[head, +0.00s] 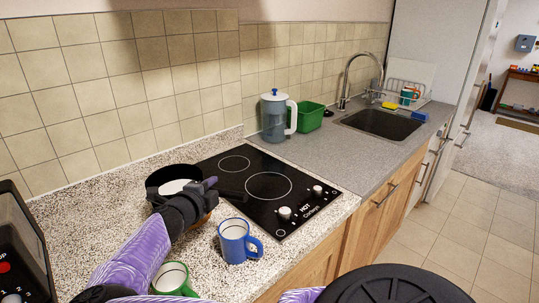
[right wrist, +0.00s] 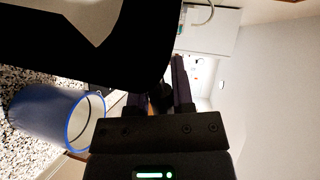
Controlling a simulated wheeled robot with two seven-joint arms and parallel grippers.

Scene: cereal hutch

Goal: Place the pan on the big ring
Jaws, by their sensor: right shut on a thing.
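The pan (head: 160,181) is dark with a pale inside. It is at the left of the black cooktop, over the speckled counter; I cannot tell whether it touches the counter. My right gripper (head: 207,188) is shut on the pan, at its handle side. In the right wrist view a large black shape, apparently the pan (right wrist: 70,40), fills the upper left, and part of the gripper (right wrist: 160,98) shows below it. The big ring (head: 269,186) is the larger, nearer circle on the cooktop and looks bare. My left gripper is not in view.
A blue mug (head: 234,242) stands just in front of the cooktop, near my right arm. A green mug (head: 173,278) is nearer. A smaller ring (head: 234,164) lies behind left. Knobs (head: 284,213) line the front right.

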